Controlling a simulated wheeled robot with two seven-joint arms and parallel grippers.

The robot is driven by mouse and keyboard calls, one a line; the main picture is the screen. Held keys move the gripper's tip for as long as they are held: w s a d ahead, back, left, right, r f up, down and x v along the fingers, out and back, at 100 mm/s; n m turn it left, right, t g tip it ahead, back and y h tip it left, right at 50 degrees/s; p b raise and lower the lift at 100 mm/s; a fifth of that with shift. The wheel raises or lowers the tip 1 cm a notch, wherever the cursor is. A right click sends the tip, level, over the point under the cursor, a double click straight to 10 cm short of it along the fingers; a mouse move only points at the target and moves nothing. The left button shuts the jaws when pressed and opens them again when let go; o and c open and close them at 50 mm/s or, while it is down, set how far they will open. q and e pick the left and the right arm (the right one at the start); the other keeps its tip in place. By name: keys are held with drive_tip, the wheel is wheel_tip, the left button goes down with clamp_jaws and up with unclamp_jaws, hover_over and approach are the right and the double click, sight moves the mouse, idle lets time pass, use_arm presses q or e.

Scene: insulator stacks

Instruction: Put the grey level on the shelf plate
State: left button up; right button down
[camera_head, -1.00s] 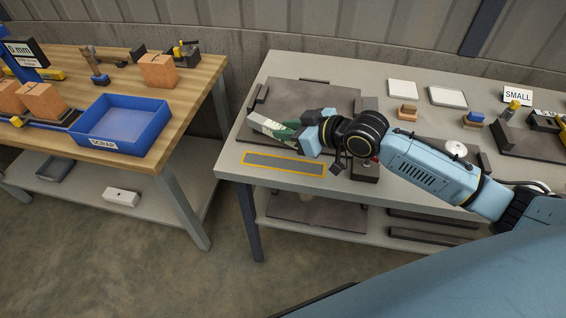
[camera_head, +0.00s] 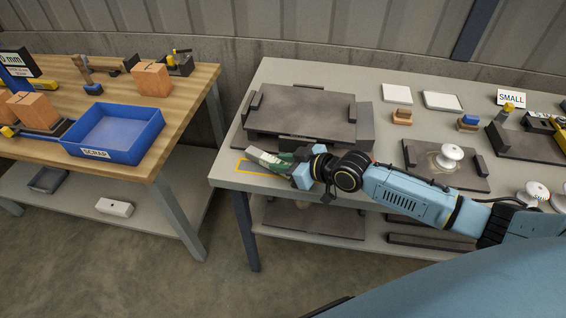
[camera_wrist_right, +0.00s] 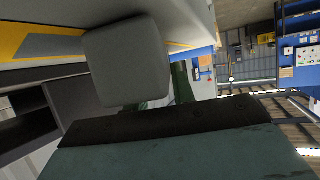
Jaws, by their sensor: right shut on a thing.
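My right gripper (camera_head: 283,163) is low over the front left of the right bench, shut on a slim green and pale grey piece (camera_head: 262,157). Its pale end points left, and the gripper hides much of it. I cannot tell for sure whether it is the grey level. In the right wrist view, a grey rounded block (camera_wrist_right: 128,65) stands before a dark green body with a black edge (camera_wrist_right: 180,150). A dark plate (camera_head: 290,217) lies on the shelf under the bench, partly shaded by the bench top. My left gripper is not in view.
A yellow outline (camera_head: 241,178) on the bench top is partly hidden by my gripper. Behind it stands a dark raised plate (camera_head: 302,112) with blocks. To the right is a dark fixture with a white insulator (camera_head: 449,154). A blue scrap tray (camera_head: 118,131) sits on the wooden bench.

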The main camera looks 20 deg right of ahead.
drive_tip(key=c, duration=1.2)
unclamp_jaws()
drive_tip(key=shift+o, duration=0.2)
